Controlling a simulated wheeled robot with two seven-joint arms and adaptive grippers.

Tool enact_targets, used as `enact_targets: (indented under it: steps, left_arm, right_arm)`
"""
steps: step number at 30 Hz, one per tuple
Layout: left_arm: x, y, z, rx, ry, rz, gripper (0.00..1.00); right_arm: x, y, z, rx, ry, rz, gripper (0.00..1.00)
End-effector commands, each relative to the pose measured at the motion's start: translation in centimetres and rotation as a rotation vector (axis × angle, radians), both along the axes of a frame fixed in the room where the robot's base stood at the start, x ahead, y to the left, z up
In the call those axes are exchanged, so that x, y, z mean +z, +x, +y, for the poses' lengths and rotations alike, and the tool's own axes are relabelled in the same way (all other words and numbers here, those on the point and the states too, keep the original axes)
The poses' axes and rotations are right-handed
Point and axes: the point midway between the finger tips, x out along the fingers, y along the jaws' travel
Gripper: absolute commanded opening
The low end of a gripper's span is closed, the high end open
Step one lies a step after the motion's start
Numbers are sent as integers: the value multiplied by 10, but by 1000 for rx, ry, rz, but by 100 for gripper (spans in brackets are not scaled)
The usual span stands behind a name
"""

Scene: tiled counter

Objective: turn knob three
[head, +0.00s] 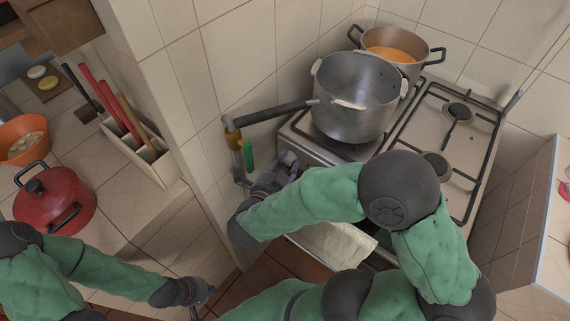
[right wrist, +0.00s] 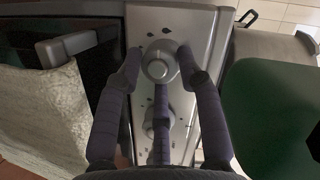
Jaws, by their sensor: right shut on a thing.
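In the right wrist view, a round silver knob (right wrist: 157,64) sits on the stove's metal control panel (right wrist: 200,22). My right gripper (right wrist: 161,70) is around this knob and shut on it, with a finger at each side and a third below. A second knob (right wrist: 153,118) shows lower on the panel, partly hidden behind the third finger. I cannot tell which number the held knob has. In the head view my right gripper (head: 286,164) is at the stove's front, and the knobs are hidden. My left gripper (head: 203,294) hangs low, away from the stove; its fingers are too small to read.
A large grey pot (head: 355,105) and a pot of orange soup (head: 395,50) stand on the stove (head: 400,140). A towel (head: 335,243) hangs at the oven front. A red pot (head: 55,200) and a utensil box (head: 145,155) stand on the left counter, beyond a tiled wall.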

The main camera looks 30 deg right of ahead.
Motion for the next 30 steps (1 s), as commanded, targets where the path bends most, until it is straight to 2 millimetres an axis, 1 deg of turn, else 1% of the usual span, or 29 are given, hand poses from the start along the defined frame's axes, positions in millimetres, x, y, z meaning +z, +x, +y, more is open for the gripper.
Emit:
enact_targets:
  steps: [1,3,4,5,6,16,19,23,30]
  left_arm:
    - [0,0,0,0,0,0,0]
    - [0,0,0,0,0,0,0]
    - [1,0,0,0,0,0,0]
    - [1,0,0,0,0,0,0]
    - [1,0,0,0,0,0,0]
    - [0,0,0,0,0,0,0]
    - [0,0,0,0,0,0,0]
    - [0,0,0,0,0,0,0]
    - [0,0,0,0,0,0,0]
  right_arm:
    - [4,2,0,-2,-1,-9,5]
    - [4,2,0,-2,-1,-9,5]
    - [4,2,0,-2,-2,-10,40]
    - [4,2,0,-2,-2,-10,49]
    - [4,2,0,-2,-1,-9,60]
    - [2,1,0,-1,-1,-3,60]
    - [3,-1,3,1,-1,-3,60]
    - [5,-7,12,5,-1,-3,60]
    - [13,-25,37,5,-1,-4,60]
